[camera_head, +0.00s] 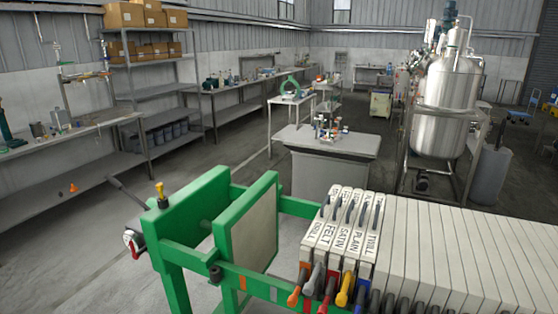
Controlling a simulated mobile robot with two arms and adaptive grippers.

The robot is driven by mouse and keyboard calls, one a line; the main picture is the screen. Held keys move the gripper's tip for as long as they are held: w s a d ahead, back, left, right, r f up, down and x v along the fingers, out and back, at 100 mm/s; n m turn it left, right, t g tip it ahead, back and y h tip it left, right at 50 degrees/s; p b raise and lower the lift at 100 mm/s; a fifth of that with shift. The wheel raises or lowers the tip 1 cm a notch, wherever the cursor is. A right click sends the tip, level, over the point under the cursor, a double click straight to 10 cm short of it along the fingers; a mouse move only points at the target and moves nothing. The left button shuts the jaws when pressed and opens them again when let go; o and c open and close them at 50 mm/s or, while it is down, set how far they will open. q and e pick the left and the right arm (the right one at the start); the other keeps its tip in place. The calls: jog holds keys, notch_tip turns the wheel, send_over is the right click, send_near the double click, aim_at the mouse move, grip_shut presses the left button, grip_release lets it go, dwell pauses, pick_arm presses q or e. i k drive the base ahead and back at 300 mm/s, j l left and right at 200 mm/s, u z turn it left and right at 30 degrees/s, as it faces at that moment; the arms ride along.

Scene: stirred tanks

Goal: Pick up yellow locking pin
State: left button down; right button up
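A small yellow pin (160,196) stands upright on top of the left end of the green press frame (190,209). It has a knobbed yellow head, and its lower part is hidden where it meets the frame. It looks like the locking pin. A dark lever (128,191) sticks out to the left just beside it. Neither of my grippers shows in the head view, so nothing is seen touching the pin.
A row of white plates (440,238) with coloured handles fills the right foreground; some carry labels. A red and white round fitting (130,243) sits left of the frame. A grey worktable (330,142) and a steel tank (446,100) stand behind. Floor left of the frame is clear.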

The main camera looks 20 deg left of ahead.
aim_at(159, 186)
jog(key=u, duration=1.4)
